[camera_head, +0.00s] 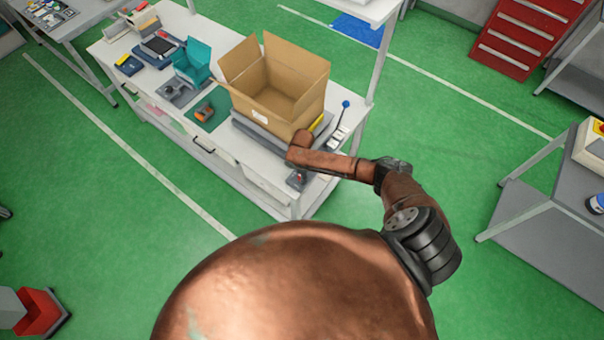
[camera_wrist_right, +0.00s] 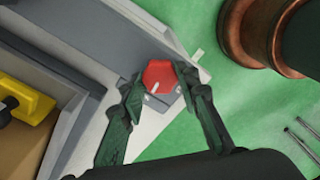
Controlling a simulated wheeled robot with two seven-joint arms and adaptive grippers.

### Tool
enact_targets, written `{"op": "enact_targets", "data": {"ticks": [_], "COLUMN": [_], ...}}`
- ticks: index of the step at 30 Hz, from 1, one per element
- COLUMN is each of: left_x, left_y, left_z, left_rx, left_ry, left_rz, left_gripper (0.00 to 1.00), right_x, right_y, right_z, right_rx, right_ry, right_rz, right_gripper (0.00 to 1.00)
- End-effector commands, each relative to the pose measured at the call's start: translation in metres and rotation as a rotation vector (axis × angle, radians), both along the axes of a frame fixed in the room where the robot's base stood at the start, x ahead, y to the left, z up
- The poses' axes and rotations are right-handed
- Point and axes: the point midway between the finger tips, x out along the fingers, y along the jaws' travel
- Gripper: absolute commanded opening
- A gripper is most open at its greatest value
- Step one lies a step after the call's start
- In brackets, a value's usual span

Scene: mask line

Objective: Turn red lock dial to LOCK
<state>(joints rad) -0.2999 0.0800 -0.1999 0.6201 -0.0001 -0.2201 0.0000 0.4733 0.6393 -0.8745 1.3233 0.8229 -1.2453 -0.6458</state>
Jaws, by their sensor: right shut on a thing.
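The red lock dial (camera_wrist_right: 158,74) is a faceted red knob with a white pointer mark on its face, directed toward the lower left in the right wrist view. It sits on a grey base at the edge of the white bench. My right gripper (camera_wrist_right: 163,84) has one dark green finger on each side of the dial and is shut on it. In the head view, the dial (camera_head: 300,174) is a tiny red spot on a grey block at the bench's near right corner, below my right forearm. No LOCK lettering is readable. My left gripper is out of view.
An open cardboard box (camera_head: 268,90) stands on a grey platform (camera_head: 255,128) just behind the dial. A blue-knobbed lever (camera_head: 345,104) is to its right. Green floor in front is clear.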

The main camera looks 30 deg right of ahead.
Motion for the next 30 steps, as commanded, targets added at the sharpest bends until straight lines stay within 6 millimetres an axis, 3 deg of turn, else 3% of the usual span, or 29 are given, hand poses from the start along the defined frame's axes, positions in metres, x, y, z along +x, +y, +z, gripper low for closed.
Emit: {"op": "enact_targets", "data": {"ticks": [23, 24, 30], "left_x": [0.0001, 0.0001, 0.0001], "left_y": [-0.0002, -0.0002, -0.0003], "left_z": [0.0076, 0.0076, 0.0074], "left_rx": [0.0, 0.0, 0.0], "left_ry": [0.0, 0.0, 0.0], "left_rz": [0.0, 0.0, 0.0], "left_gripper": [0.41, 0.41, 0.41], "right_x": [0.0002, 0.0002, 0.0003], "right_y": [-0.0024, -0.0024, -0.0013], "right_z": [0.0004, 0.0004, 0.0003], "right_rx": [-0.004, -0.004, -0.002], "right_ry": [0.0, 0.0, 0.0], "right_rz": [-0.105, -0.105, -0.103], "right_gripper": [0.05, 0.31, 0.45]}}
